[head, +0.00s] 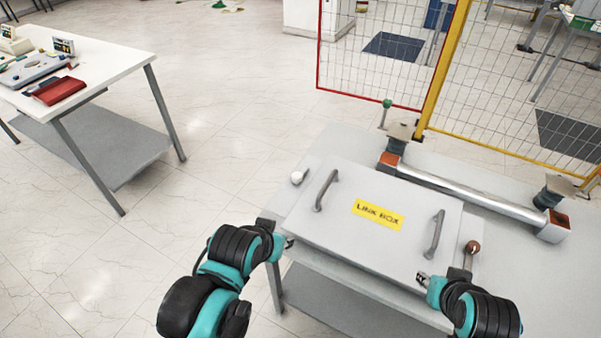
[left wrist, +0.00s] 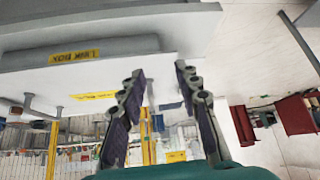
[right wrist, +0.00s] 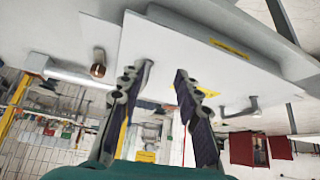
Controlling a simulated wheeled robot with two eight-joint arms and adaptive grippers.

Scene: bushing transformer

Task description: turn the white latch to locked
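The white latch (head: 297,177) has a round white knob and sits at the left edge of the grey link box (head: 340,215), beside the lid's left handle. I cannot make out the latch in either wrist view. My left gripper (head: 287,243) is near the box's front left corner, in front of the latch and apart from it. The left wrist view shows its fingers (left wrist: 160,72) open with nothing between them. My right gripper (head: 424,280) is at the box's front right. Its fingers (right wrist: 165,70) are open and empty in the right wrist view.
A brown knob (head: 472,247) stands at the box's right edge, near my right gripper. The lid has two handles, left (head: 326,190) and right (head: 434,234). A metal bar (head: 470,192) lies behind the box. A wire fence (head: 385,55) stands beyond. Floor left of the box is clear.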

